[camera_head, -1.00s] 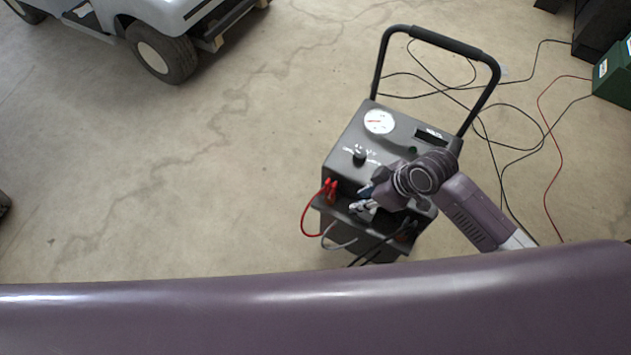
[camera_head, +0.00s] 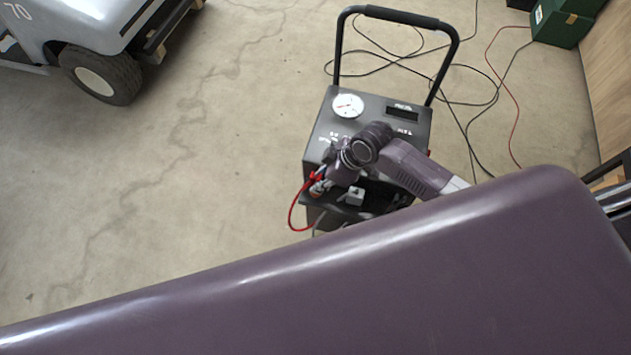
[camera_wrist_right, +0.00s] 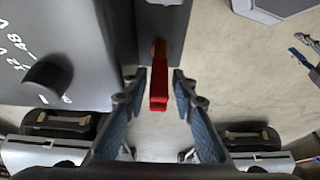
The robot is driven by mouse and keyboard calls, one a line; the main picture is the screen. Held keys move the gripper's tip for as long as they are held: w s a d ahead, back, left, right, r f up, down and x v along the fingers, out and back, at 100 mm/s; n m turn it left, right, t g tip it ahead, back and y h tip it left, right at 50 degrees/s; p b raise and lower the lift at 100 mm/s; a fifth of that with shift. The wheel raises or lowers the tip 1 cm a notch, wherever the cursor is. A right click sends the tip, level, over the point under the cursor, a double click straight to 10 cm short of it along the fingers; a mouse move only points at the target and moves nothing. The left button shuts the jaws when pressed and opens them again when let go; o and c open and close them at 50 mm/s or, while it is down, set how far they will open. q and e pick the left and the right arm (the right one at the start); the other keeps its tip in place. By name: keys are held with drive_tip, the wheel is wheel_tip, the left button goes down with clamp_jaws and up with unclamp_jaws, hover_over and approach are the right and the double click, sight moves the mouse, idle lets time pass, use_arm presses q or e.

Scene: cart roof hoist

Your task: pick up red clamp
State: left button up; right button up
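The red clamp (camera_head: 316,176) is at the left side of the charger cart, with its red cable looping down beside it. In the right wrist view the red clamp (camera_wrist_right: 158,88) stands between the two fingers of my right gripper (camera_wrist_right: 159,88), with a gap on each side. My right gripper (camera_head: 322,178) is open around the clamp and partly hides it in the head view. My left gripper is not in view.
The charger cart (camera_head: 325,130) has a gauge (camera_head: 347,105) and a tall black handle (camera_head: 402,16). A dark knob (camera_wrist_right: 47,82) is on its panel. Cables lie on the floor at right, near a green box (camera_head: 560,24). A grey vehicle (camera_head: 85,20) is at upper left. Floor at left is clear.

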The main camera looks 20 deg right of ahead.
drive_tip(key=shift+x, duration=1.45)
clamp_jaws()
